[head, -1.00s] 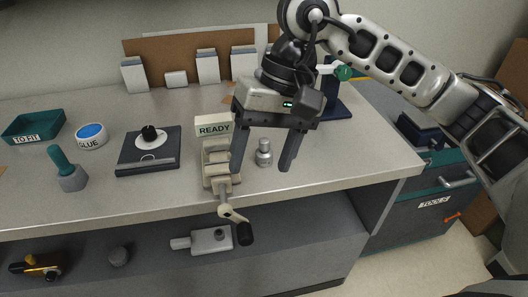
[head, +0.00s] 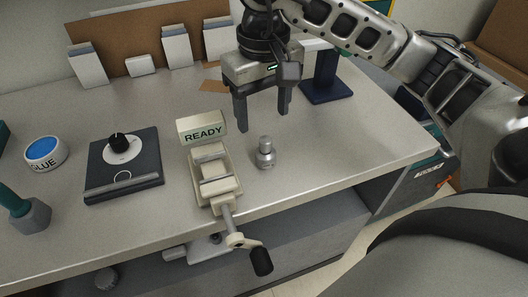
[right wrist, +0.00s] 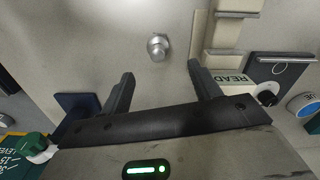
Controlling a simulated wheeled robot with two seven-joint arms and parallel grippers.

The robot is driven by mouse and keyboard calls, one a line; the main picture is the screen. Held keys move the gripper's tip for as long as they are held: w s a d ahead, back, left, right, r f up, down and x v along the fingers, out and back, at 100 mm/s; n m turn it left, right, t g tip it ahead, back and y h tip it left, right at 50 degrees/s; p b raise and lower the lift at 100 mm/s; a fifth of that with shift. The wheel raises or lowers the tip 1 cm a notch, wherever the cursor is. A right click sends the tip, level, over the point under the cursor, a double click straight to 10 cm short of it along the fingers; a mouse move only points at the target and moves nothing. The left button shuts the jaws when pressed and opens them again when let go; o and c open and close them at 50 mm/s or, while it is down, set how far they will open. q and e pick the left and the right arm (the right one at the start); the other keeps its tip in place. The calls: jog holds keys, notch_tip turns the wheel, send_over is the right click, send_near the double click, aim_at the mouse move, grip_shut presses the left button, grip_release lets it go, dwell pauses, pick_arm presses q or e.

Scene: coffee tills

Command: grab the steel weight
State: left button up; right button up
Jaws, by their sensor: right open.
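The steel weight (head: 265,153) is a small shiny knobbed cylinder. It stands upright on the bench, just right of the cream vise. My right gripper (head: 263,121) is open and empty, with both fingers pointing down. In the head view its fingertips are above and behind the weight in the picture, not around it. In the right wrist view the weight (right wrist: 158,46) lies beyond the open fingertips (right wrist: 160,70), roughly centred between them, with bare bench around it. My left gripper is in neither current view.
The vise (head: 215,178), with its crank over the front edge, and a READY block (head: 202,128) stand close left of the weight. A dark dial plate (head: 124,165) lies farther left. A blue stand (head: 325,80) is behind right. The bench right of the weight is clear.

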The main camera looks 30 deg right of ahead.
aim_at(266, 138)
notch_tip(266, 138, down, 5)
jog(key=shift+f, duration=0.1)
jog(key=f, duration=0.2)
jog(key=f+p, duration=0.1)
jog(key=f, duration=0.1)
jog(key=shift+d+f, duration=0.2)
jog(key=shift+f, duration=0.15)
pick_arm(q)
jog(key=shift+w+a+r, duration=0.1)
jog(key=shift+w+r, duration=0.2)
jog(key=shift+r, duration=0.3)
pick_arm(e)
jog(key=c, duration=1.2)
